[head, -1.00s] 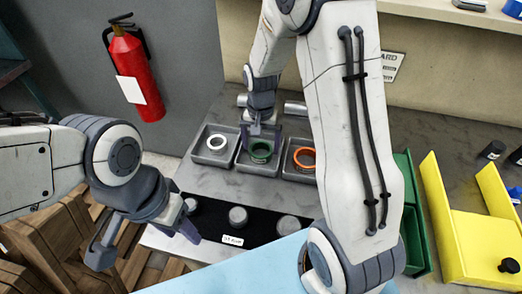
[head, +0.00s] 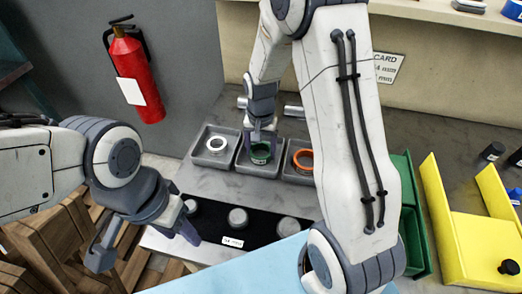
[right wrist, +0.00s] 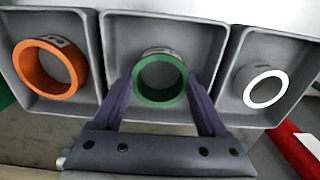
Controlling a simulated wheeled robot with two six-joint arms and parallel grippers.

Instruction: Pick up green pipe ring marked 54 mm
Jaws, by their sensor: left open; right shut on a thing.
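The green pipe ring (head: 260,153) is in the middle grey tray (head: 243,168). In the right wrist view the ring (right wrist: 160,97) sits between the two purple fingers of my right gripper (right wrist: 160,88), which is shut on it. Its marking is too small to read. In the head view my right gripper (head: 261,141) reaches down into that tray and partly covers the ring. My left gripper (head: 146,245) is open and empty at the lower left, left of the black mat.
A white ring (head: 216,144) lies in the left tray and an orange ring (head: 303,160) in the right tray. Grey round pieces (head: 238,217) stand on the black mat (head: 262,232). A green bin (head: 412,235) and a yellow holder (head: 450,220) are to the right.

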